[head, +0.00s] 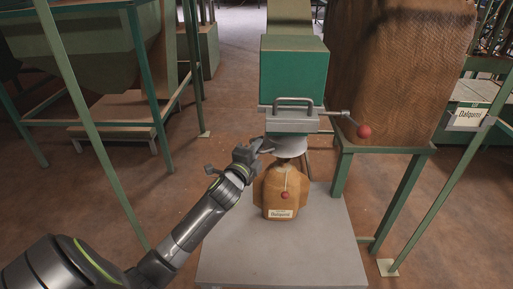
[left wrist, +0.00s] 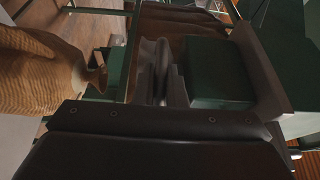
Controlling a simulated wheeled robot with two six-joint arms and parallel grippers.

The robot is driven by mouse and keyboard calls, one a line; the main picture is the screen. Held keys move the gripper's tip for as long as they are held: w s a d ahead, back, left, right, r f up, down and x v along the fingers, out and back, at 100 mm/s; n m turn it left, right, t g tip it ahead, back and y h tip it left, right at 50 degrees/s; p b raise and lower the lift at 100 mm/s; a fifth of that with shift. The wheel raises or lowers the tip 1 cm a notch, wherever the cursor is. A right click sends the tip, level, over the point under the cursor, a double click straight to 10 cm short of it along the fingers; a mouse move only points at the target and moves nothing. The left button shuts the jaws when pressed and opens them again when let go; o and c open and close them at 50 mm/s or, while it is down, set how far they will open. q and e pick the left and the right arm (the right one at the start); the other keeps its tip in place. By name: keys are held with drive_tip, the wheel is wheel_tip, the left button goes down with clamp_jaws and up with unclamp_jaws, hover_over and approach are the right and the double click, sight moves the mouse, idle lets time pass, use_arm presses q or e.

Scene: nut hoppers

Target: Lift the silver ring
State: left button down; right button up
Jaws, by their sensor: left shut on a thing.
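The silver ring (head: 290,147) is a pale grey round piece under the green machine box, right above the neck of a brown sack (head: 272,190). My left gripper (head: 262,147) is at the ring's left edge and is shut on it. How the fingers meet the ring is too small to make out. In the left wrist view the grey fingers (left wrist: 160,70) are close together, with the sack (left wrist: 40,75) lying to their left. My right gripper is in neither view.
The green box (head: 293,68) carries a metal handle and a rod with a red ball (head: 363,132). The sack stands on a grey platform (head: 280,260) and has a label and a red tag. Green frame legs flank both sides. A large woven brown bag (head: 395,70) stands at right.

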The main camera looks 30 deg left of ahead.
use_arm(q)
drive_tip(key=shift+w+r, duration=0.1)
drive_tip(key=shift+r, duration=0.2)
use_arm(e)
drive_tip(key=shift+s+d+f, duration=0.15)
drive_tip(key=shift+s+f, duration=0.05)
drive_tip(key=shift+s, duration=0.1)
use_arm(q)
drive_tip(key=c, duration=1.5)
unclamp_jaws()
drive_tip(key=shift+s+d+f, duration=0.1)
drive_tip(key=shift+s+d, duration=0.35)
drive_tip(key=shift+s, duration=2.45)
drive_tip(key=shift+s+d+f, duration=0.15)
drive_tip(key=shift+s+d, duration=0.3)
drive_tip(key=shift+s, duration=2.45)
drive_tip(key=shift+s+d+f, duration=0.1)
drive_tip(key=shift+s+d, duration=0.35)
drive_tip(key=shift+s, duration=2.45)
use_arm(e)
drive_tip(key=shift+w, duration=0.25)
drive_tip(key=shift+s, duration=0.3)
